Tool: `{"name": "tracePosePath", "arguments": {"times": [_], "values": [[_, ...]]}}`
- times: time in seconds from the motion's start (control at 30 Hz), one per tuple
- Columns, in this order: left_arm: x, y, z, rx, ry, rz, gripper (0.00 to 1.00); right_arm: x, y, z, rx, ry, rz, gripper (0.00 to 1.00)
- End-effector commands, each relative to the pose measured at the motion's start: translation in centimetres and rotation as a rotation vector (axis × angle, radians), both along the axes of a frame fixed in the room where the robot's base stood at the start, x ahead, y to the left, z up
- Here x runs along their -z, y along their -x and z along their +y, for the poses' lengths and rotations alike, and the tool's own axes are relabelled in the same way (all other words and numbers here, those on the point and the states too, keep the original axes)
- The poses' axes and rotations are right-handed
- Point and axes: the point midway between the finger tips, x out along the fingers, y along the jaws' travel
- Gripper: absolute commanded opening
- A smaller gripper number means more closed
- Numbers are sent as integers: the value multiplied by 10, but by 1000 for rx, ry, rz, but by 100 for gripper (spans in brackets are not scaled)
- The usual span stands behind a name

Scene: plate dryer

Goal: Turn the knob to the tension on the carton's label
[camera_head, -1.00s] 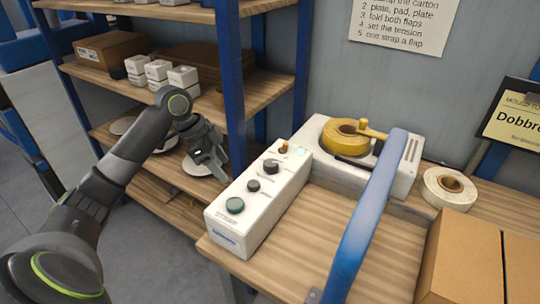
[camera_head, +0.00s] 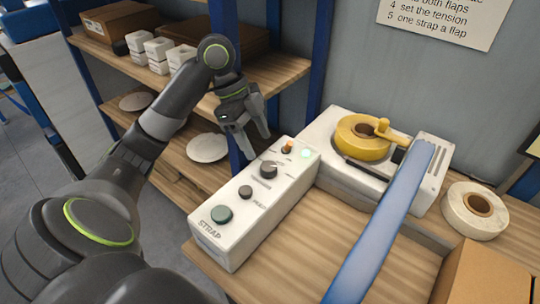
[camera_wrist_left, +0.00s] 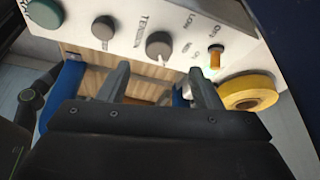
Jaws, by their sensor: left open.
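The white strapping control box (camera_head: 250,205) stands on the wooden bench, with a green button, a small dark knob, a larger dark tension knob (camera_head: 268,170) and an orange switch. In the left wrist view the tension knob (camera_wrist_left: 159,46) has a pale pointer mark, and the lettering TENSION runs beside it. My left gripper (camera_head: 255,145) is open and empty, just behind and left of the box; its fingers (camera_wrist_left: 160,80) point toward the panel, apart from the knob. The carton (camera_head: 490,275) is partly in view at the lower right; its label does not show. My right gripper is not in view.
A blue bar (camera_head: 385,225) slants across the bench right of the box. A strapping unit with a yellow tape roll (camera_head: 362,138) stands behind, and a white roll (camera_head: 474,210) lies to the right. Shelves with small white boxes (camera_head: 158,52) and plates are at left.

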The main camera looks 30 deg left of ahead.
Motion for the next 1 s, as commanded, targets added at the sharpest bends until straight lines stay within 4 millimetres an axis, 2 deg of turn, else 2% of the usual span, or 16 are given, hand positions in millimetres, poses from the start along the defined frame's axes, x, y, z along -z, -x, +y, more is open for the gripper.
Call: {"name": "tracePosePath", "arguments": {"times": [0.2, 0.4, 0.6, 0.83, 1.0], "values": [[30, -2, -13, 1, 5, 3, 59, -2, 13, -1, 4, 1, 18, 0], [53, -3, -22, 0, 4, 3, 59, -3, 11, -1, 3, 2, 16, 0], [62, -4, -25, -2, 0, 1, 59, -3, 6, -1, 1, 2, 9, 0], [63, -4, -25, -2, -1, 1, 59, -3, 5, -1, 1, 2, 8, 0], [62, -4, -25, -2, 0, 1, 36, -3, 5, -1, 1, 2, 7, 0]]}}
